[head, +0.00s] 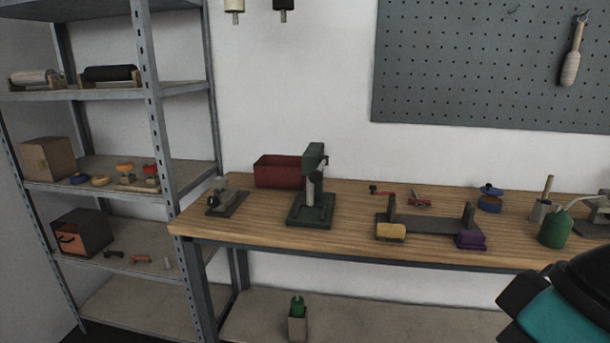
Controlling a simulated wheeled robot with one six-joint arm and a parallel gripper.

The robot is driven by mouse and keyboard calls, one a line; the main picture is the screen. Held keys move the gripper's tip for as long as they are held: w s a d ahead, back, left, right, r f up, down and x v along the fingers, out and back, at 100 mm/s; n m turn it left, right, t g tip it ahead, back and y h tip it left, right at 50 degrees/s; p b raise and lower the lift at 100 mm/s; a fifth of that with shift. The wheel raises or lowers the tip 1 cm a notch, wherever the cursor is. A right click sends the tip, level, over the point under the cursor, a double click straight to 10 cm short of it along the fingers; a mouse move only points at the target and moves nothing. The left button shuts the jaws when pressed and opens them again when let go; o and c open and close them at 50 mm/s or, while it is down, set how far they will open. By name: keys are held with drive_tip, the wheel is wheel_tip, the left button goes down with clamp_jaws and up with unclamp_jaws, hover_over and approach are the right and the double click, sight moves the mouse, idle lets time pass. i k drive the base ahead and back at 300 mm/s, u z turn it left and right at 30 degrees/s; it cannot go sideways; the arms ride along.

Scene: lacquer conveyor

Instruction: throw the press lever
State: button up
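A dark green press (313,190) stands upright on the wooden workbench, left of the bench's middle. It has a flat base plate, a column and a grey ram under its head. A black and teal part of my own arm shows at the lower right corner, well apart from the press. My gripper's fingers are not in view.
A red bin (279,171) stands behind the press on the workbench (350,235). A small clamp-like device (226,200) is to its left, a grey fixture (430,223) to its right. A metal shelf (155,120) stands at the left. A green can (555,229) is near the right.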

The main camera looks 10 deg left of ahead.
sight(315, 177)
drive_tip(key=u, duration=1.95)
drive_tip(key=i, duration=1.15)
drive_tip(key=z, duration=2.05)
